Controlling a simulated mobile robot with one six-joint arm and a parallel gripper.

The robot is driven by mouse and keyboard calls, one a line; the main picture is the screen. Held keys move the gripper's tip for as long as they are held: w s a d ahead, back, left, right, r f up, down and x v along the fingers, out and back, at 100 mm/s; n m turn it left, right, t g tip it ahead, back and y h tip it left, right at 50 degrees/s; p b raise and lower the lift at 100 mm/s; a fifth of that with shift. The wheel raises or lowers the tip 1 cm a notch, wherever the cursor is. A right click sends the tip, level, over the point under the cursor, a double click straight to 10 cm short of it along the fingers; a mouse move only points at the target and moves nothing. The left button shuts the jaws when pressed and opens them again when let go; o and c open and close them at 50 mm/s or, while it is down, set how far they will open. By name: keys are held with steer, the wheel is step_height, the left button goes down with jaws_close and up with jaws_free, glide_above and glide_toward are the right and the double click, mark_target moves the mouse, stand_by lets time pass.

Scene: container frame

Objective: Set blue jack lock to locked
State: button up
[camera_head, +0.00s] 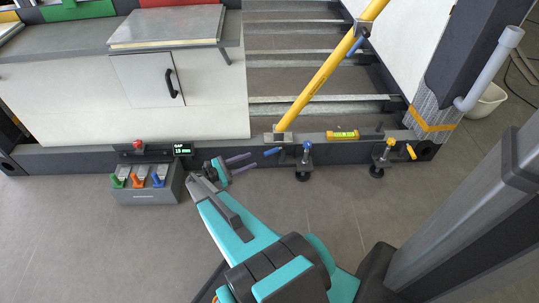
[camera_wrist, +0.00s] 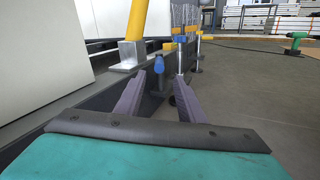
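The blue jack (camera_head: 305,159) is clamped on the dark lower rail of the frame, with a blue knob (camera_head: 308,146) on top. A blue lever (camera_head: 272,152) sticks out from it toward the left. My gripper (camera_head: 252,162) is open and empty, a short way left of the lever and pointing at it. In the wrist view, the rounded end of the blue lever (camera_wrist: 158,70) shows ahead between the open fingers (camera_wrist: 166,78), apart from both. The jack's grey post stands just right of it. I cannot tell the lock state.
A yellow jack (camera_head: 384,158) stands further right on the rail. A yellow spirit level (camera_head: 342,135) lies between the jacks, and a yellow brace (camera_head: 330,70) rises behind. A grey switch box (camera_head: 148,185) with colored levers sits at left.

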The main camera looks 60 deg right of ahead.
mark_target(277, 150)
steer(key=b+x, duration=0.3)
steer(key=x, duration=0.9)
steer(key=shift+f+b, duration=0.1)
steer(key=shift+b, duration=0.25)
